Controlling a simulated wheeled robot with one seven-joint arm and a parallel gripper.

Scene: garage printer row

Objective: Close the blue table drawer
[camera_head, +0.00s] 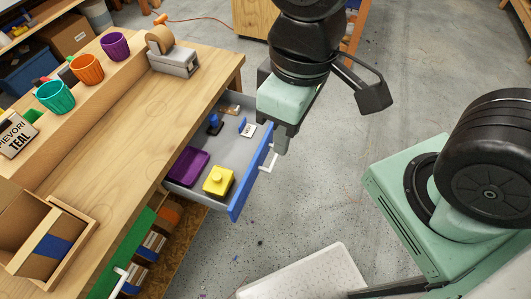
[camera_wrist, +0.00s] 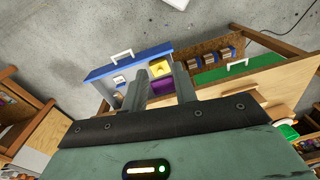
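The blue table drawer (camera_head: 238,196) is pulled well out from the wooden workbench. Its blue front and white bar handle (camera_head: 271,159) face right. Inside lie a purple tray (camera_head: 187,166), a yellow block (camera_head: 218,181) and small blue items. My gripper (camera_head: 281,142) hangs near the handle at the drawer's far end, and part of the front is hidden behind it. I cannot tell whether it touches. In the wrist view, the drawer front (camera_wrist: 130,61) and its handle (camera_wrist: 121,55) show beyond the two fingers (camera_wrist: 160,84), which are apart with nothing held between them.
The workbench (camera_head: 165,115) carries several coloured cups, a tape dispenser (camera_head: 173,56) and a cardboard box (camera_head: 40,250). A green drawer front (camera_head: 128,252) sits nearer, beside shelved spools. Grey floor right of the drawer is clear up to a pale slab (camera_head: 305,277).

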